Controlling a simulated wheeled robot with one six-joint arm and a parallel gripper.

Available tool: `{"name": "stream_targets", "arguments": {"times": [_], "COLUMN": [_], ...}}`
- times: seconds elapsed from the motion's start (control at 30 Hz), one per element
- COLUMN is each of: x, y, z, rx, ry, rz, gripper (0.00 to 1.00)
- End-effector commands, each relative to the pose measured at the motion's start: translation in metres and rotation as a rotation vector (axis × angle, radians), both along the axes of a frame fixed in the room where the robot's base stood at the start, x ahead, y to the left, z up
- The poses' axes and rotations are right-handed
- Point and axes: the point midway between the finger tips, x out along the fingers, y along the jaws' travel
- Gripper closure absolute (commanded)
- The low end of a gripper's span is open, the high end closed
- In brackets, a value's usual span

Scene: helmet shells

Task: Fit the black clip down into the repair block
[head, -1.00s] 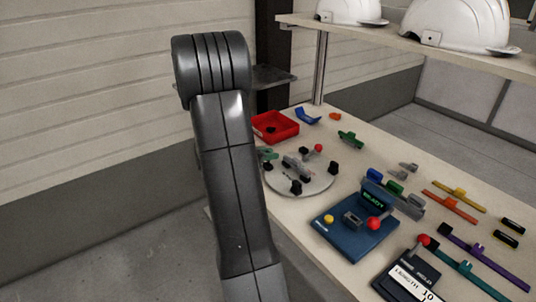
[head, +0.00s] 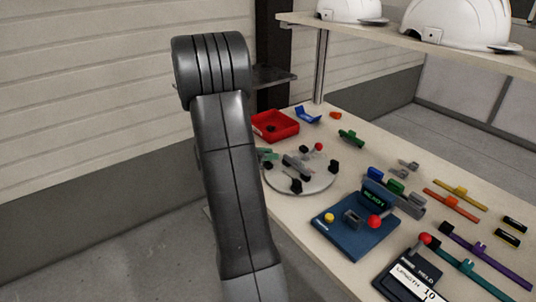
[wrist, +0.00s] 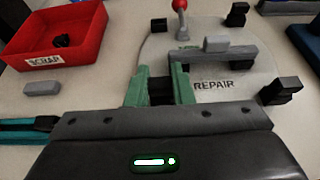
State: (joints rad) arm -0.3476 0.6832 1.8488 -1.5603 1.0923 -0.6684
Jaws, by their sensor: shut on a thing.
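In the wrist view my gripper (wrist: 160,84) has two green fingers shut on the black clip (wrist: 160,92), which shows as a dark piece between them. They are over the near left part of the round pale plate marked REPAIR. The grey repair block (wrist: 225,57), a bar with a lighter grey piece on top, lies just beyond and right of the fingers. In the head view the green fingers (head: 267,154) show small beside my arm, and the block (head: 296,167) is on the plate.
The round plate (wrist: 255,88) carries black blocks around its edge (wrist: 282,90) and a red-knobbed lever (wrist: 181,22). A red SCRAP tray (wrist: 60,32) holds a black piece, with a loose grey piece (wrist: 42,88) nearby. A blue station (head: 350,232) stands at the right.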

Motion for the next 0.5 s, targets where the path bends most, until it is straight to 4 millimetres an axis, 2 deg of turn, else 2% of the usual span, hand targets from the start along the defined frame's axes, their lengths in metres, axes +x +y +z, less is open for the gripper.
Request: {"name": "stream_targets", "arguments": {"times": [0.5], "x": [0.000], "y": [0.000], "z": [-0.015], "rx": [0.000], "ry": [0.000], "rz": [0.000], "gripper": [1.00]}}
